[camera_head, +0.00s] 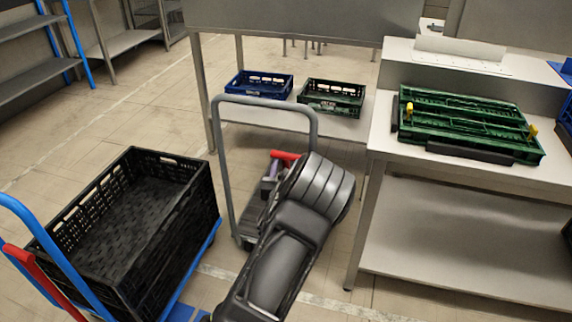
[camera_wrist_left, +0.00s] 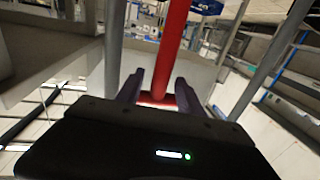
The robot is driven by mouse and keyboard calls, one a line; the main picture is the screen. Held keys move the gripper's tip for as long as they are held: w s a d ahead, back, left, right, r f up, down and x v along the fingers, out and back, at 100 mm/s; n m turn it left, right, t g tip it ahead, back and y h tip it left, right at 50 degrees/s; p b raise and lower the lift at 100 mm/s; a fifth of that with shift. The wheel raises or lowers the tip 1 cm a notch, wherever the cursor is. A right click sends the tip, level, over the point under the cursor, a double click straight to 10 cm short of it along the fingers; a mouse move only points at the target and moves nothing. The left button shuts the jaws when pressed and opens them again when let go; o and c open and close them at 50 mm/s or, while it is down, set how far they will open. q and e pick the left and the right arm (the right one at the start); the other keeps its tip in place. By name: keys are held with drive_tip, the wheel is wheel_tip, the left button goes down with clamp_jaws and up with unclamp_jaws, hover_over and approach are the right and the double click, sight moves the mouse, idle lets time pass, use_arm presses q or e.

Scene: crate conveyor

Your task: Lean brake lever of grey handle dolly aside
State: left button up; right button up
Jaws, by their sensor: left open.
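The grey handle dolly (camera_head: 222,160) stands on the floor in the middle of the head view, with a grey tubular handle and a low dark deck. Its red brake lever (camera_head: 284,155) shows partly behind my left arm. In the left wrist view the red lever (camera_wrist_left: 172,40) runs down between the two dark fingers of my left gripper (camera_wrist_left: 158,88). The fingers are open on either side of it; whether they touch it cannot be told. In the head view the left gripper (camera_head: 269,178) is mostly hidden by my arm. My right gripper is not in view.
A black crate (camera_head: 190,205) sits on a blue-handled dolly (camera_head: 60,255) with a red lever (camera_head: 40,275) at left. Blue (camera_head: 258,85) and green (camera_head: 332,97) crates stand on a low shelf behind. A metal table (camera_head: 378,140) with folded green crates (camera_head: 470,118) is at right.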

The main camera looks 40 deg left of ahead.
use_arm(q)
drive_tip(key=shift+w+a, duration=0.35)
drive_tip(key=shift+w, duration=0.25)
clamp_jaws()
idle(1.1)
